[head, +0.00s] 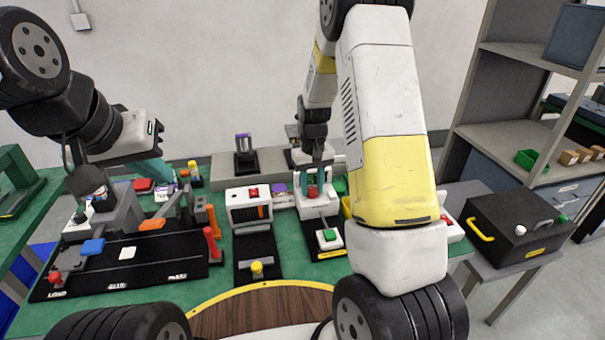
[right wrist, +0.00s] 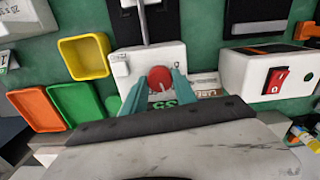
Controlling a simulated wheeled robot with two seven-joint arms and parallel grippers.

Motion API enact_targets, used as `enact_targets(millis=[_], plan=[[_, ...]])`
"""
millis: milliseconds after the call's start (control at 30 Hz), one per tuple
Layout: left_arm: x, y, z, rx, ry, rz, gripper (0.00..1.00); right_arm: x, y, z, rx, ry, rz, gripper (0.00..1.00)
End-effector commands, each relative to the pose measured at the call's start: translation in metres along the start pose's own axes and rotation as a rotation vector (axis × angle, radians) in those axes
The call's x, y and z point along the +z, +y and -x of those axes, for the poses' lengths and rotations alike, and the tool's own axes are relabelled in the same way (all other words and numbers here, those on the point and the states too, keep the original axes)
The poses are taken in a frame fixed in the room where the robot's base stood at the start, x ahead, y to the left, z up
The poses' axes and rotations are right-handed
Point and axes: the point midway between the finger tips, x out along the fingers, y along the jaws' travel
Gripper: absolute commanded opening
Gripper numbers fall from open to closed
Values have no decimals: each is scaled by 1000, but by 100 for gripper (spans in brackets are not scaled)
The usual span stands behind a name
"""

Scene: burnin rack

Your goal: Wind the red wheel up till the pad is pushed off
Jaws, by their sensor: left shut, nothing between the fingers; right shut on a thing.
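The red wheel (head: 313,192) is on a white block (head: 316,208) at the back middle of the green bench. My right gripper (head: 314,177) reaches down to it from above. In the right wrist view the red wheel (right wrist: 160,78) sits between the teal fingertips of my right gripper (right wrist: 158,92), which is shut on it. A grey rod (right wrist: 141,22) runs from the white block (right wrist: 120,68) along a black base. My left gripper (head: 156,170) is shut and empty, above the bench at the left. I cannot tell which part is the pad.
A white box (head: 247,205) with a red switch stands left of the wheel. A green button (head: 329,236) is in front of the wheel. Yellow (right wrist: 85,57), green (right wrist: 82,107) and orange (right wrist: 36,108) trays lie beside the block. A black lever fixture (head: 130,280) fills the left bench.

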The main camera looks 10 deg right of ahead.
Motion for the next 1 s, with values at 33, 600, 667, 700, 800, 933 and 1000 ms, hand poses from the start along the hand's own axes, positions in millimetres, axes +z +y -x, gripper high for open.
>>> enact_targets(millis=[33, 600, 667, 700, 800, 933, 1000], plan=[[0, 0, 0, 0, 0, 0, 0, -2, 0, 1, 0, 5, -44, 0], [0, 0, 0, 0, 0, 0, 0, -2, 0, 1, -1, 6, -529, 0], [0, 0, 0, 0, 0, 0, 0, -2, 0, 1, -1, 6, -564, 0], [0, 0, 0, 0, 0, 0, 0, -2, 0, 1, -1, 6, -587, 0], [0, 0, 0, 0, 0, 0, 0, -2, 0, 2, -2, 6, -630, 0], [0, 0, 0, 0, 0, 0, 0, -2, 0, 2, -2, 6, -668, 0], [0, 0, 0, 0, 0, 0, 0, -2, 0, 2, -2, 6, -682, 0]])
